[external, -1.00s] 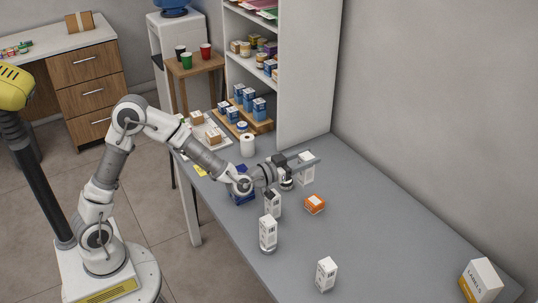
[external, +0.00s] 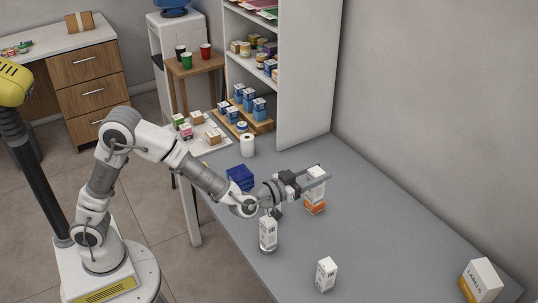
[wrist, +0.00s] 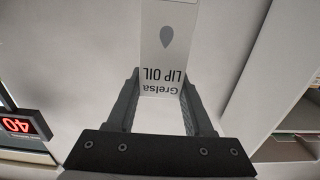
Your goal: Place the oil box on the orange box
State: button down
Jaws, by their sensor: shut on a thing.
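The oil box is a white carton (external: 315,193) with a grey drop mark and the words "LIP OIL". It also shows between the fingers in the wrist view (wrist: 166,35). My gripper (external: 318,180) is shut on it and holds it upright. The orange box (external: 314,209) is directly below the oil box on the grey counter. The oil box hides most of its top. I cannot tell whether the two touch or a small gap is left.
A "LABELS" box (external: 482,281) stands far right. The right middle is clear.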

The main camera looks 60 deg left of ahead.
jog(key=w+a+f+b, duration=0.4)
jog(key=w+a+f, duration=0.4)
jog(key=f, duration=0.3)
jog(key=shift+a+f, duration=0.2)
jog(key=shift+f, duration=0.05)
jog(key=shift+f, duration=0.15)
jog(key=shift+c, duration=1.4)
grip_release()
